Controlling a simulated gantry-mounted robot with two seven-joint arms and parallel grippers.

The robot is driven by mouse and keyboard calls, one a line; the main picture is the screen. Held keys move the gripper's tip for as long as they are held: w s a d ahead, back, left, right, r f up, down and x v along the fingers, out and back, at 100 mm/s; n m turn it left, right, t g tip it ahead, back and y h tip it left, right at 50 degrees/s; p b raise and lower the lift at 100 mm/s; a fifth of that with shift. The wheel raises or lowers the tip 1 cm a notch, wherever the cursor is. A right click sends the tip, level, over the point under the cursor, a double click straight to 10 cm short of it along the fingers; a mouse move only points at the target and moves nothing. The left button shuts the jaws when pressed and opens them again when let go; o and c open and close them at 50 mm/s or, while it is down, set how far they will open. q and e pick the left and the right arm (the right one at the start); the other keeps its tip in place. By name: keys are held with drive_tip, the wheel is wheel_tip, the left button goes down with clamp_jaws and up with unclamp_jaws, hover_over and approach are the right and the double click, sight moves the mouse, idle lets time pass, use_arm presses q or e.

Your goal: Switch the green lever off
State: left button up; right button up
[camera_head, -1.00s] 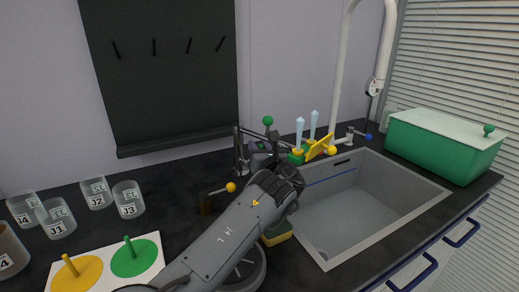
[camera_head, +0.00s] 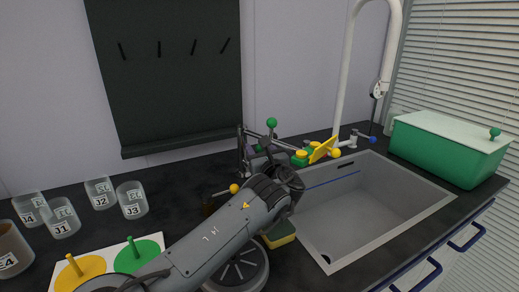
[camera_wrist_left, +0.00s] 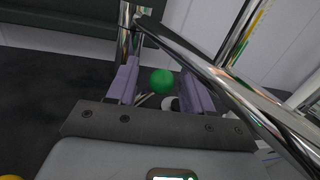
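The green lever (camera_head: 271,123) has a round green knob on top of a thin stem and stands behind my left arm, near the sink's back left corner. In the left wrist view its green knob (camera_wrist_left: 161,81) appears between the two fingers of my left gripper (camera_wrist_left: 159,72). The fingers are apart, with a gap on each side of the knob. I cannot tell how deep between them the knob is. In the head view the fingers are mostly hidden by the wrist. My right gripper is not in view.
Shiny metal pipes (camera_wrist_left: 215,70) run close to the left gripper. A yellow-knobbed lever (camera_head: 234,188) is left of my wrist. A green box (camera_head: 450,152) is at right, jars (camera_head: 132,200) at left.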

use_arm(q)
drive_tip(key=shift+s+r, duration=0.15)
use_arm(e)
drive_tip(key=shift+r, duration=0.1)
use_arm(q)
drive_tip(key=shift+p+v, duration=0.5)
drive_tip(key=shift+v, duration=0.45)
drive_tip(key=p+v, duration=0.3)
drive_tip(key=v, duration=0.5)
drive_tip(key=shift+s, duration=0.3)
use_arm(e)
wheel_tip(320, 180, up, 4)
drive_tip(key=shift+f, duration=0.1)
use_arm(q)
drive_tip(key=shift+d, duration=0.1)
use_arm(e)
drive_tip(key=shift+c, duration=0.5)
